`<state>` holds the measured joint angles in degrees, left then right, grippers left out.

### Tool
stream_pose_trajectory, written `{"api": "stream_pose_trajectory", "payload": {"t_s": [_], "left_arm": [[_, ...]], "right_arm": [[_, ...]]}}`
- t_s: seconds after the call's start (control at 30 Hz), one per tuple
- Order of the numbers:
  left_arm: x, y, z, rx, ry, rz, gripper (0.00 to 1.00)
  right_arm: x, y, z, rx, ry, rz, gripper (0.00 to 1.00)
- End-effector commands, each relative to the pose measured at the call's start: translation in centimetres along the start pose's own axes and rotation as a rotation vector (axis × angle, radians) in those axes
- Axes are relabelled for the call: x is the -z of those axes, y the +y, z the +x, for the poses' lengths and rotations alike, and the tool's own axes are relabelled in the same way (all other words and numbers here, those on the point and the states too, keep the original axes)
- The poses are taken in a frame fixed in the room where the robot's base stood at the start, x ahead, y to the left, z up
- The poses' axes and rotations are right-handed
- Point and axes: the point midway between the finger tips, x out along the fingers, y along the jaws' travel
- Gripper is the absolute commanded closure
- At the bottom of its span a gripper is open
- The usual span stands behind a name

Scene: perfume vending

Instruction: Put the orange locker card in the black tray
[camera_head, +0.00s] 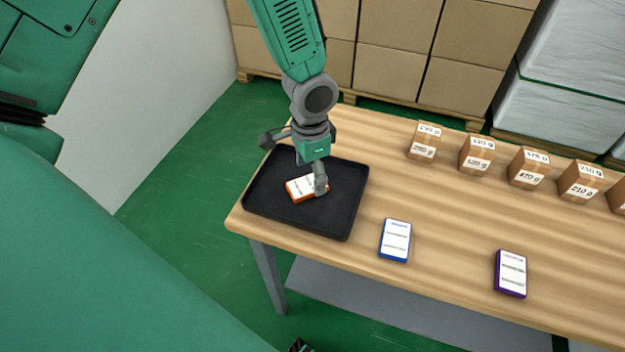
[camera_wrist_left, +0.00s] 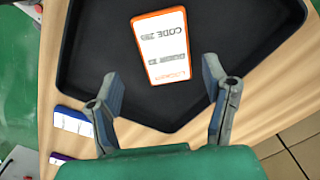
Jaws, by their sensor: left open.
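The orange locker card (camera_head: 303,188) lies flat in the black tray (camera_head: 262,205), with its white label up. The tray is on the left end of the wooden table. In the left wrist view the orange card (camera_wrist_left: 162,50) lies on the tray floor (camera_wrist_left: 103,45), clear of the walls. My left gripper (camera_head: 320,188) is over the tray, at the card's right side in the head view. Its two fingers stand wide apart in the left wrist view (camera_wrist_left: 161,80), with nothing between them. A small dark part at the head view's bottom edge may be my right gripper (camera_head: 299,346).
A blue card (camera_head: 396,240) and a purple card (camera_head: 511,273) lie on the table (camera_head: 450,240) right of the tray. Several small labelled boxes (camera_head: 477,155) line the back edge. Stacked cartons (camera_head: 400,45) stand behind the table.

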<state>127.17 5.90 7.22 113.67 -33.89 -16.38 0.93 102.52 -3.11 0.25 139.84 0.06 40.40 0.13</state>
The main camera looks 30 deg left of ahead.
Motion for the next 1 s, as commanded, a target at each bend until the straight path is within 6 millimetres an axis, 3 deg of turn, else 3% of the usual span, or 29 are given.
{"api": "stream_pose_trajectory", "payload": {"t_s": [0.2,0.4,1.0], "left_arm": [[0.1,-0.2,-4.9,0.000,0.005,-0.003,0.32],[0.1,0.0,-7.6,0.000,0.001,-0.001,0.32],[0.0,0.0,-8.3,0.000,-0.001,-0.001,0.32]], "right_arm": [[0.0,0.0,-0.5,0.000,0.000,0.000,1.00],[0.0,0.0,-0.7,0.000,0.000,-0.001,1.00],[0.0,0.0,-0.7,0.000,0.000,0.000,1.00]]}}
